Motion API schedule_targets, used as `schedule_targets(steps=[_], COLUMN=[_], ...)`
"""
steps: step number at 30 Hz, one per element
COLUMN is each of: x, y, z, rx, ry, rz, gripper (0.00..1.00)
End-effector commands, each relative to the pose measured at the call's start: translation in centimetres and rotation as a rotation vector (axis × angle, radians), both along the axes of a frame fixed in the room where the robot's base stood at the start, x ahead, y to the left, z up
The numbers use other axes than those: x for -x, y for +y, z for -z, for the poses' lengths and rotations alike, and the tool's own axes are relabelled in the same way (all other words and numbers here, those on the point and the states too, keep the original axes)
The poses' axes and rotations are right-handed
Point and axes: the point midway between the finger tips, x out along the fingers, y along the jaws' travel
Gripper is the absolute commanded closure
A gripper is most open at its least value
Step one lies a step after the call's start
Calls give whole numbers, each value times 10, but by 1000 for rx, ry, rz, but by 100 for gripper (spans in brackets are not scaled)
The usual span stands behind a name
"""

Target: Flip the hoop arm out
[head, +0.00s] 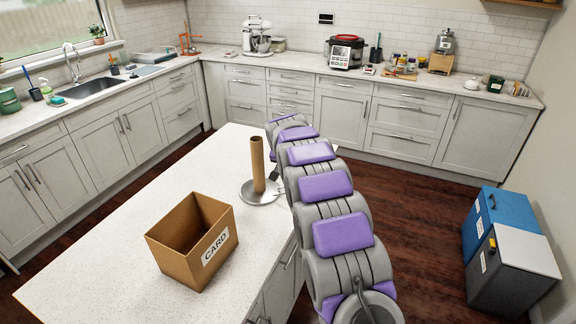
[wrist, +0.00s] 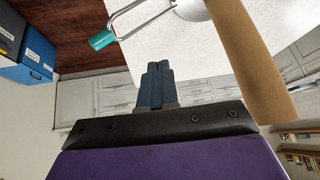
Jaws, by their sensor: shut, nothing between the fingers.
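A brown cardboard tube (head: 258,165) stands upright on a round grey metal base (head: 252,198) on the island counter. In the wrist view the tube (wrist: 250,60) slants down the right side, with part of the base (wrist: 190,9) at the top edge. The hoop arm (wrist: 142,24), a bent metal wire with a teal tip (wrist: 102,40), reaches left from near the base. My gripper (wrist: 157,68) is shut and empty, with its fingertips just below the wire; I cannot tell whether they touch it.
An open cardboard box (head: 190,246) marked CARD stands on the white island counter (head: 110,275), nearer than the tube. Blue (head: 496,222) and grey (head: 515,268) bins stand on the floor at right.

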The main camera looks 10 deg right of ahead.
Motion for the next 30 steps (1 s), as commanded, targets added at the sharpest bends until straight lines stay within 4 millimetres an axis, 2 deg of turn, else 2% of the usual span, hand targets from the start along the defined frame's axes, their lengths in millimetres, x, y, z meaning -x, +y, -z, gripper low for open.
schedule_targets(steps=[9, 20, 30], x=[-6, -6, 11], y=[11, 10, 1], z=[3, 1, -25], rx=[1, 1, 0], ry=[1, 0, 0], rz=[-2, -1, 1], gripper=[100, 100, 100])
